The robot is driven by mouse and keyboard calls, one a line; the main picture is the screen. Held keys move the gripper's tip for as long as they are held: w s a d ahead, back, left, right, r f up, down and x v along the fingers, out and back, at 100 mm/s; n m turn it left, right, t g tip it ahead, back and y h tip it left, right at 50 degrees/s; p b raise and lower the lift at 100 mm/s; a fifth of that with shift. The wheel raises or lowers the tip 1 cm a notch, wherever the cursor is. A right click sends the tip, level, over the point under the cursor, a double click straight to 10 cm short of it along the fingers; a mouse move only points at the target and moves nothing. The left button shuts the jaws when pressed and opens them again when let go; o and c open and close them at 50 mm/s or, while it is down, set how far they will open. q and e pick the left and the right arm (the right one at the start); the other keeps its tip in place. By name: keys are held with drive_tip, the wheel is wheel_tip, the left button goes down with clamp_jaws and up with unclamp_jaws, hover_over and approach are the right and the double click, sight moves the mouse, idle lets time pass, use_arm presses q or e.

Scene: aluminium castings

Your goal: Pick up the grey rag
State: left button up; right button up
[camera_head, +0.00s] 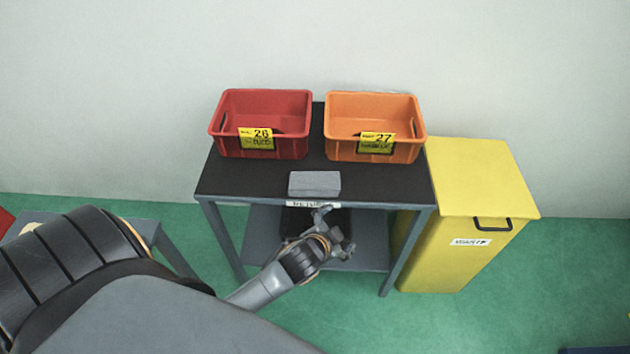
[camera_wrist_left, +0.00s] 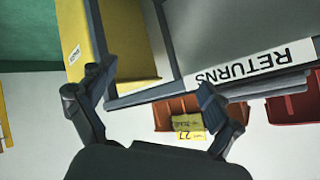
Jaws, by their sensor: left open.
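The grey rag (camera_head: 315,184) looks like a flat, folded grey block. It lies on the black top of the table (camera_head: 225,180), at the front edge, just above the white label strip. My left gripper (camera_head: 336,230) is open and empty, in front of the table's front edge and a little to the right of and below the rag in the head view. It does not touch the rag. My right gripper is not in view.
A red bin (camera_head: 262,147) marked 26 and an orange bin (camera_head: 340,148) marked 27 stand at the back of the table. A yellow lidded container (camera_head: 480,180) stands to its right. The table has a lower shelf (camera_head: 368,252). The tabletop around the rag is clear.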

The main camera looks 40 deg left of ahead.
use_arm(q)
drive_tip(key=w+d+r+m+t+h, duration=0.1)
drive_tip(key=w+d+r+m+t, duration=0.25)
drive_tip(key=r, duration=0.55)
drive_tip(key=w+r+m+t+h, duration=0.2)
drive_tip(key=w+r+m+t, duration=0.15)
drive_tip(key=w+r, duration=0.4)
drive_tip(key=s+d+r+m+g+h, duration=0.2)
drive_tip(key=d+r+m+g+h, duration=0.1)
drive_tip(key=d+r+m+h, duration=1.2)
drive_tip(key=m+g+y, duration=1.4)
drive_tip(key=m+y, duration=0.3)
drive_tip(key=m, duration=0.2)
hover_over(319, 181)
wheel_tip(319, 181, down, 20)
drive_tip(key=shift+a+f, duration=0.1)
drive_tip(key=shift+a, duration=0.05)
drive_tip(key=shift+f, duration=2.95)
drive_tip(key=c, duration=1.1)
